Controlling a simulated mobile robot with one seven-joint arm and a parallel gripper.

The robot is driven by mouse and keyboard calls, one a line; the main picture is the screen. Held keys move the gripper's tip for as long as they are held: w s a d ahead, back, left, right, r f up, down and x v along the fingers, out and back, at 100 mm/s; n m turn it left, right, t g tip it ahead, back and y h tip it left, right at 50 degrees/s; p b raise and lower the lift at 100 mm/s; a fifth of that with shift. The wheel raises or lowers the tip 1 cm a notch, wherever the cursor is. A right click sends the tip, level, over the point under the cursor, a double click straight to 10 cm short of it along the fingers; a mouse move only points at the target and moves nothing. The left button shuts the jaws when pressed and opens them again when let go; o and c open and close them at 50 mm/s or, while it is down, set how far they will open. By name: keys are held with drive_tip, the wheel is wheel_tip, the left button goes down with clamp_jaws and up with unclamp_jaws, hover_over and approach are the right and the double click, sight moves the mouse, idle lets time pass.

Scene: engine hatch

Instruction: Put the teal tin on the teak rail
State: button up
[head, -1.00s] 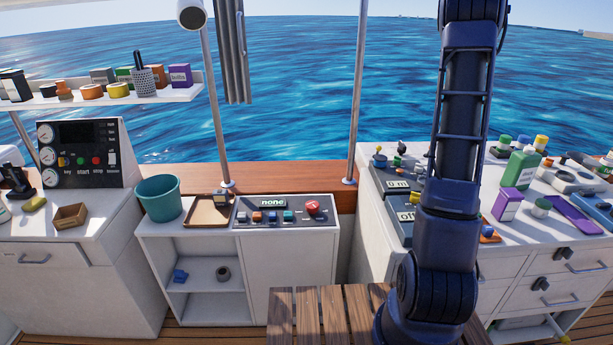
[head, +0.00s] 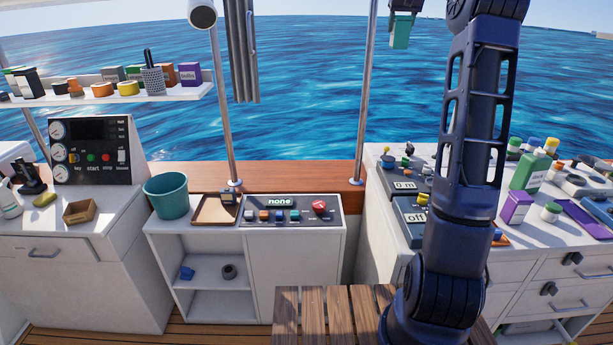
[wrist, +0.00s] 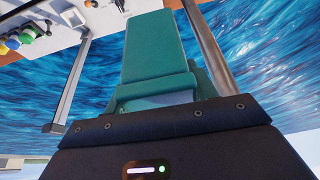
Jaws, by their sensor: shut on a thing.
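The teal tin (head: 401,32) hangs high in the head view, against the sea, just right of the right metal post. My gripper (head: 406,8) is shut on it at the top edge of the head view. In the wrist view the tin (wrist: 155,50) is a long teal block with a wider band near my gripper; its far end points up the picture. The teak rail (head: 290,177) is the brown wooden ledge behind the counters, well below the tin. The rail's right part is hidden by the right counter and my arm.
Two metal posts (head: 365,100) (head: 223,110) rise from the rail. A teal bucket (head: 167,197), a tray (head: 214,211) and a switch panel (head: 290,212) stand before it. The right counter (head: 400,165) is crowded. The rail between the posts looks clear.

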drive_tip(key=a+r+n+y, duration=0.1)
drive_tip(key=a+r+n, duration=0.1)
drive_tip(key=a+r, duration=0.3)
drive_tip(key=a+r+n+y, duration=0.1)
drive_tip(key=a+r+n, duration=0.15)
drive_tip(key=a, duration=0.45)
drive_tip(key=w+a+f, duration=0.2)
drive_tip(key=a+f, duration=0.2)
drive_tip(key=a, duration=0.3)
drive_tip(key=w+a+f+m+h, duration=0.1)
drive_tip(key=w+a+f+m, duration=0.15)
drive_tip(key=f, duration=0.85)
drive_tip(key=w+a+f+m+h, duration=0.1)
drive_tip(key=w+a+f, duration=0.25)
drive_tip(key=f, duration=0.75)
drive_tip(key=a+f+m, duration=0.1)
drive_tip(key=f+m, duration=0.1)
drive_tip(key=f, duration=1.3)
drive_tip(key=f+m+h, duration=0.1)
drive_tip(key=f, duration=1.4)
drive_tip(key=a+f+m, duration=0.1)
drive_tip(key=f+m, duration=0.1)
drive_tip(key=f, duration=1.3)
drive_tip(key=shift+w+a+f+m+h, duration=0.15)
drive_tip(key=shift+a+f+m+h, duration=0.15)
drive_tip(key=shift+a+h, duration=0.1)
drive_tip(key=o, duration=0.8)
drive_tip(key=shift+f, duration=0.15)
drive_tip(key=shift+c, duration=0.2)
drive_tip(key=o, duration=0.4)
